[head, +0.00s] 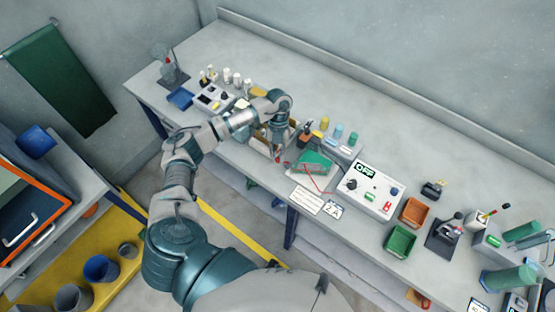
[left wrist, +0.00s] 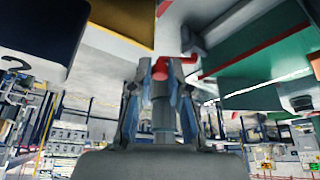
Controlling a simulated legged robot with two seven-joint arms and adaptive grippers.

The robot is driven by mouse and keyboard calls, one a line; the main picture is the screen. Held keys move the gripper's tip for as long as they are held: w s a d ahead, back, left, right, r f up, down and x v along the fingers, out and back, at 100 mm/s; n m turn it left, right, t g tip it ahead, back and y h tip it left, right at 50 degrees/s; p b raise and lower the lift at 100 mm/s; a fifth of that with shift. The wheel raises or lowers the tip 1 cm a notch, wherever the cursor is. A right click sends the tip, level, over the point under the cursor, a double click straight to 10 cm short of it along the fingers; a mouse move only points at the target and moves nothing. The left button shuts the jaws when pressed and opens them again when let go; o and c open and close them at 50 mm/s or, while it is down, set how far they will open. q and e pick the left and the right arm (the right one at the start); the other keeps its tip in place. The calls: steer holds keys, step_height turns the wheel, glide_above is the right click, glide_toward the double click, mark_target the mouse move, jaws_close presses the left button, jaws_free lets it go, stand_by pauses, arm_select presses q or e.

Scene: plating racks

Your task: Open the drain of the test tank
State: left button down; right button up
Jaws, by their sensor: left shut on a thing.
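My left arm reaches in over the bench in the head view, and my left gripper (head: 277,150) points down at the bench's front edge, beside a green block-like thing (head: 315,162). In the left wrist view my left gripper (left wrist: 160,72) has its fingers closed around a small red part (left wrist: 160,66), which looks like a valve handle. A red bent piece (left wrist: 188,62) is just right of the fingertips. The gripper and arm hide much of the tank area in the head view, so I cannot tell how far the handle is turned. My right gripper is not in view.
A white control box (head: 368,188) with an OFF sign stands right of the green thing. Orange (head: 414,211) and green (head: 400,241) bins are farther right. Small bottles stand behind the gripper. The bench's back strip is clear. A yellow platform with buckets is at lower left.

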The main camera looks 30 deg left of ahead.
arm_select(q)
steer(key=shift+w+a+m+y+b, duration=0.1)
steer(key=shift+w+m+y+b, duration=0.2)
steer(key=shift+m, duration=0.4)
steer(key=shift+w+d+m+y+b, duration=0.15)
steer(key=shift+m+y+b, duration=0.15)
steer(key=shift+m, duration=0.4)
steer(key=shift+w+a+m+y+b, duration=0.15)
steer(key=shift+w+m+y+b, duration=0.15)
steer(key=shift+m, duration=0.4)
steer(key=shift+g, duration=0.3)
steer(key=c, duration=1.1)
jaws_free()
steer(key=shift+s, duration=0.1)
steer(key=v, duration=1.2)
steer(key=shift+a, duration=0.2)
steer(key=shift+s+f, duration=0.1)
